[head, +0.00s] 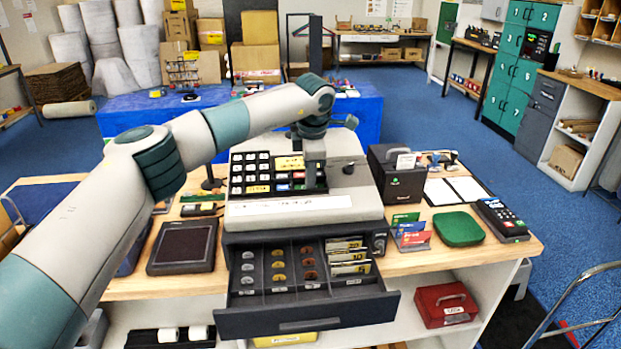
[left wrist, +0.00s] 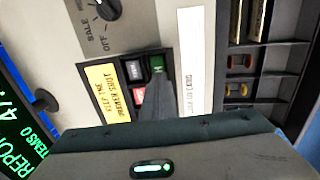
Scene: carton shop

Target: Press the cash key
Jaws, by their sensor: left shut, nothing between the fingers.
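The cash register (head: 352,180) stands in the middle of the counter, its key panel facing up. My left gripper (head: 314,184) is shut and empty, pointing down at the right end of the key panel. In the left wrist view its finger (left wrist: 156,98) ends at or just over a green key (left wrist: 157,63); I cannot tell whether they touch. A red key (left wrist: 140,97) and a grey key (left wrist: 134,70) lie beside it. I cannot read which key is cash. The cash drawer (head: 306,319) stands open, with coins and notes. My right gripper is out of view.
A yellow label (left wrist: 107,90) and a mode dial (left wrist: 107,9) are near the keys. A black box (head: 398,178), card stand (head: 411,236), green pad (head: 458,228) and card terminal (head: 501,217) stand to the right. A dark tablet (head: 183,245) lies left.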

